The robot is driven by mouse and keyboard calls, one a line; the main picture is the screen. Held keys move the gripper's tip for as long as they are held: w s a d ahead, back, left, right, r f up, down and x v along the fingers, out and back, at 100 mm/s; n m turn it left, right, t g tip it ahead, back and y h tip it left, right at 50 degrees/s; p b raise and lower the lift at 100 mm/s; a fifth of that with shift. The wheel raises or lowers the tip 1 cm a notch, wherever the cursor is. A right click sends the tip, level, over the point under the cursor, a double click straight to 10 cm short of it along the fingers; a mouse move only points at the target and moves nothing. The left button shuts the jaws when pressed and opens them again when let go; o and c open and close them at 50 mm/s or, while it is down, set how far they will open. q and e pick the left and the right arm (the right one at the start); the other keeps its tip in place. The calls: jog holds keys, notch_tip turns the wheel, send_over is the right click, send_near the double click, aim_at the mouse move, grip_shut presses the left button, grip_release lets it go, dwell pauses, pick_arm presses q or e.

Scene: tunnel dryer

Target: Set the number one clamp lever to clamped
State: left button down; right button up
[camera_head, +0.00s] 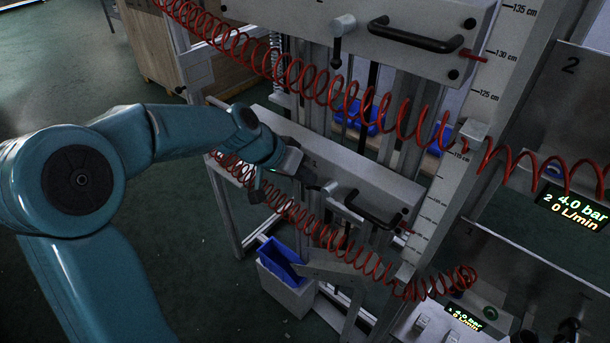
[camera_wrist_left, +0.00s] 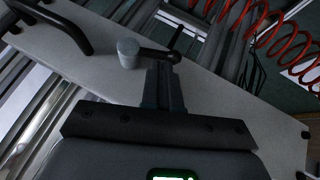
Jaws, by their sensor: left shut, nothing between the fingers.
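The lower grey beam (camera_head: 345,170) carries a small dark mark that looks like a 1. Its clamp lever (camera_head: 330,188) is small and partly hidden by my gripper in the head view. In the left wrist view, the lever has a round grey hub (camera_wrist_left: 128,53) and a dark arm (camera_wrist_left: 158,52) pointing right from it, with a dark end (camera_wrist_left: 176,38) angled upward. My left gripper (camera_head: 312,182) is shut and empty, right at the lever. In the left wrist view its fingertips (camera_wrist_left: 163,58) overlap the lever arm; I cannot tell whether they touch. My right gripper is not in view.
A black handle (camera_head: 370,212) sits right of the lever. An upper beam (camera_head: 400,35) has its own lever (camera_head: 336,52) hanging down. Red coiled hoses (camera_head: 310,225) loop close below and above my left arm. A ruled post (camera_head: 450,150) stands right; a blue bin (camera_head: 281,262) is below.

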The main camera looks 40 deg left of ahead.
pick_arm(q)
jog(key=shift+f, duration=0.1)
dwell(0.3)
notch_tip(320, 180, down, 6)
jog(key=d+n+t+h+b, duration=0.1)
jog(key=n+h+b, duration=0.4)
jog(key=h+b, duration=0.5)
jog(key=b, duration=0.8)
jog(key=shift+f+t+h, duration=0.15)
jog(key=shift+t+h, duration=0.25)
jog(key=shift+s+d+b, duration=0.1)
jog(key=shift+d+b, duration=0.1)
jog(key=shift+b, duration=0.15)
